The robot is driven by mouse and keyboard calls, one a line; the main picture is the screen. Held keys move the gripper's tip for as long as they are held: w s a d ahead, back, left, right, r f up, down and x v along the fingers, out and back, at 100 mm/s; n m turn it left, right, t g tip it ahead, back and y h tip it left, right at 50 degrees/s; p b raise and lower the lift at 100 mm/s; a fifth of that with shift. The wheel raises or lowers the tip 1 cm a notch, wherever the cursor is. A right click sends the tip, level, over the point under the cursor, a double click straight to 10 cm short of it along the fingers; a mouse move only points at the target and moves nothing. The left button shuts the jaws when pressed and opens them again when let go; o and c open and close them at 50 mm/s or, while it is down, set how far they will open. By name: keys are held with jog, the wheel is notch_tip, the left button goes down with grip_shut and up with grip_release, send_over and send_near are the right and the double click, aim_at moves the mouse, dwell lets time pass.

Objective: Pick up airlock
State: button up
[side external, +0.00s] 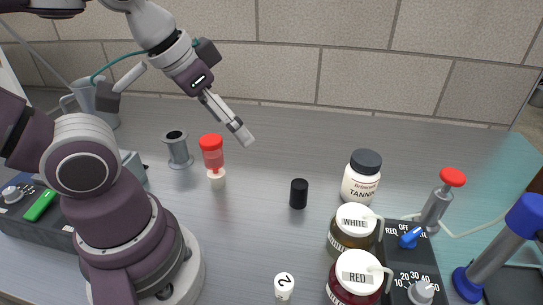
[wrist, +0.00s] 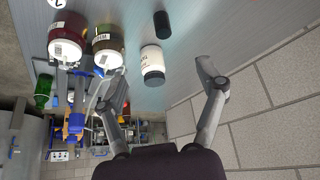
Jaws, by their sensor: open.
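The airlock (side external: 213,158), with a red cap, a reddish clear body and a pale stopper at its foot, stands upright on the grey bench left of centre in the side external view. My gripper (side external: 243,134) is above the bench, just right of the airlock and slightly higher in the picture, apart from it. In the wrist view my gripper (wrist: 160,85) has its fingers spread wide with nothing between them. I do not make out the airlock in the wrist view.
A grey metal spool-shaped piece (side external: 178,149) stands left of the airlock. A black cylinder (side external: 299,194), a TANNIN jar (side external: 361,178), WHITE (side external: 354,229) and RED (side external: 357,277) jars and a control box (side external: 409,262) are to the right. A block wall (side external: 330,55) closes the back.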

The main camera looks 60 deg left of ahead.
jog(key=n+g, duration=0.5)
jog(key=n, duration=1.1)
send_near(212, 151)
jog(key=shift+w+a+f, duration=0.45)
jog(key=shift+w+a, duration=0.2)
jog(key=shift+w, duration=0.15)
jog(key=shift+n+g, duration=0.3)
jog(key=shift+n, duration=0.2)
jog(key=f, duration=1)
jog(key=shift+s+a+f, duration=0.2)
jog(key=shift+a+f, duration=0.2)
jog(key=c, duration=1.3)
